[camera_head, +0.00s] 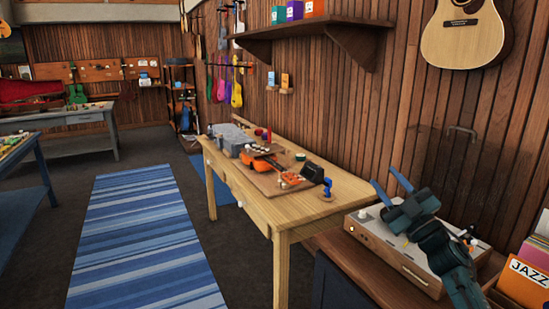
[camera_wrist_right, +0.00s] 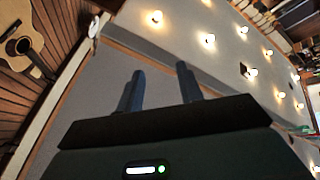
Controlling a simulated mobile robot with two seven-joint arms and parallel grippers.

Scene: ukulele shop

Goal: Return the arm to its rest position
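My right gripper (camera_head: 390,190) is raised at the right of the head view, in front of a turntable-like box on a low cabinet. Its two blue fingers are spread apart with nothing between them. In the right wrist view the fingers (camera_wrist_right: 160,88) point up toward the ceiling and are also apart and empty. My right arm comes in from the lower right. My left gripper and left arm do not show in either view.
A wooden workbench (camera_head: 270,220) holds an orange ukulele (camera_head: 262,162), a grey bin (camera_head: 229,138) and small tools. The turntable-like box (camera_head: 375,240) and a record crate (camera_head: 524,284) stand near my right arm. A guitar (camera_head: 466,35) hangs above. The floor by the blue striped rug (camera_head: 140,240) is clear.

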